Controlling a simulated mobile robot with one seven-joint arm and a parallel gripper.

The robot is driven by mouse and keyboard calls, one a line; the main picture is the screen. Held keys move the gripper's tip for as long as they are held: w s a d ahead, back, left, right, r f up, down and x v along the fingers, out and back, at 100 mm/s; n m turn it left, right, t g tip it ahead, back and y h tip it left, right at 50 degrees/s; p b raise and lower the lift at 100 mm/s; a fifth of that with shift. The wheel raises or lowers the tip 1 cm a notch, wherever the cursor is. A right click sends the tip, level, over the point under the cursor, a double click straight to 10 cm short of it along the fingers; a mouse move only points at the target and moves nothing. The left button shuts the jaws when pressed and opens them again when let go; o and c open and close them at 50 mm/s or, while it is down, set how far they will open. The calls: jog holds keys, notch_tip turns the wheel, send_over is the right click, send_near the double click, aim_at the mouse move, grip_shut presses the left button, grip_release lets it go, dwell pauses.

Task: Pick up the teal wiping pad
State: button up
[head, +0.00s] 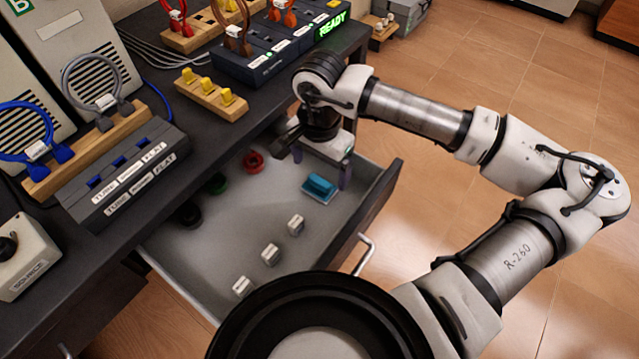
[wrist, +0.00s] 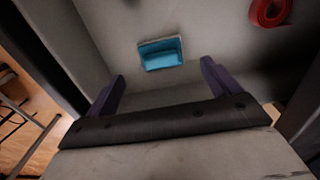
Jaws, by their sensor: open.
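The teal wiping pad (head: 319,188) lies on the floor of the open drawer, near its far right corner. It has a raised teal block on a paler, flat base. In the wrist view the pad (wrist: 161,54) is ahead of the fingers, a little left of the middle between them. My gripper (head: 321,168) is open and empty, with its purple fingers above the drawer floor beside the pad. The fingers also show in the wrist view (wrist: 162,80), spread wide on either side, and nothing is between them.
The open drawer (head: 379,196) has raised walls around the pad. Drawer floor between rings and blocks is clear.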

aim_at(319, 181)
jog(key=shift+a+f+p, duration=0.15)
jog(key=shift+f+p, duration=0.3)
jog(key=shift+f, duration=2.25)
jog(key=c, duration=1.1)
